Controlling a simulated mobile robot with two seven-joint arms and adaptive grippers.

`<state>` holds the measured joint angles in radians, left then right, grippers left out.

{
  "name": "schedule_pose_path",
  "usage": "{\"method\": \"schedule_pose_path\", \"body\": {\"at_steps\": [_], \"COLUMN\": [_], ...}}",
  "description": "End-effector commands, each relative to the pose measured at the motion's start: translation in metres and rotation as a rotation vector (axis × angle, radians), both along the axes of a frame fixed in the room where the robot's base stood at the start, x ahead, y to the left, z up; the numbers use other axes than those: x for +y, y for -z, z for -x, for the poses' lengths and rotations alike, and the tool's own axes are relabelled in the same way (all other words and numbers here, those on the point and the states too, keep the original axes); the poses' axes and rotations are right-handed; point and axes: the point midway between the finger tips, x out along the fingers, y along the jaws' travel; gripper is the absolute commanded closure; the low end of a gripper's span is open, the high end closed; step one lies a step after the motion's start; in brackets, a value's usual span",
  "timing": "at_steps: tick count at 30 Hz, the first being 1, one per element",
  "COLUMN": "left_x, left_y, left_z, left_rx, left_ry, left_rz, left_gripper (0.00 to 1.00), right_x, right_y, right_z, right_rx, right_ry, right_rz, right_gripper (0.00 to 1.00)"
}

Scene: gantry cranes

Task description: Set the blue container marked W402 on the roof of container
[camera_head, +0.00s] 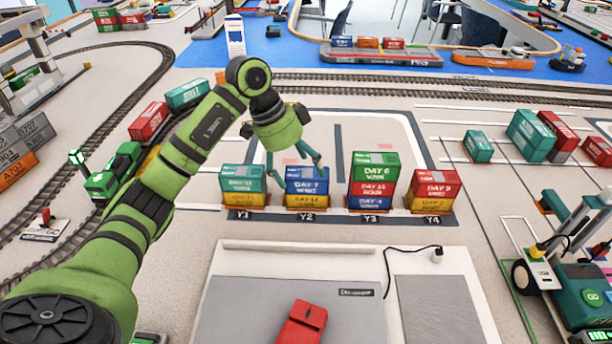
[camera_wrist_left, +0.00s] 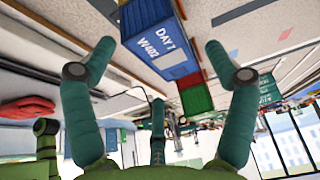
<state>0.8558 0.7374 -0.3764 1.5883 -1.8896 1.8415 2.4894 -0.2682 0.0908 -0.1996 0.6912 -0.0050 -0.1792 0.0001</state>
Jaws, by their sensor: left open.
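The blue container marked DAY 7 W402 (camera_head: 307,187) sits on a yellow container (camera_head: 306,202) at spot Y2. It also shows in the left wrist view (camera_wrist_left: 150,32), beyond the fingers. My left gripper (camera_head: 294,174) is open and empty, pointing down just above the blue container; one finger shows at its left side, another across its upper right. Whether they touch it I cannot tell. At Y1 a teal container (camera_head: 242,181) tops a yellow one. At Y3 a green container (camera_head: 375,166) tops a red and a blue one. At Y4 a red container (camera_head: 434,184) tops a yellow one.
A grey panel (camera_head: 250,310) with a red object (camera_head: 302,325) lies in front of the stacks. A green train (camera_head: 115,175) stands on the left track. A teal vehicle (camera_head: 585,292) stands at the right. The neighbouring stacks stand close on both sides of Y2.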

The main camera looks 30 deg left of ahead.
Motion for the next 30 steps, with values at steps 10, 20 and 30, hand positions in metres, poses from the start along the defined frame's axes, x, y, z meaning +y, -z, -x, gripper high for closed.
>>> {"method": "schedule_pose_path", "body": {"at_steps": [10,20,30], "left_x": [0.025,0.031,0.030], "left_y": [-0.066,-0.079,-0.079], "left_z": [0.011,0.015,0.015], "left_rx": [-0.004,0.001,0.000], "left_ry": [-0.002,-0.001,0.000], "left_rz": [-0.001,-0.001,0.000], "left_gripper": [0.15,0.15,0.15], "right_x": [-0.001,0.002,0.007], "right_y": [-0.002,-0.001,-0.001], "right_z": [0.006,0.015,0.015], "right_rx": [0.018,0.033,0.033], "right_ry": [0.001,0.003,0.005], "right_rz": [0.003,-0.001,-0.006], "right_gripper": [0.60,0.60,0.60]}}
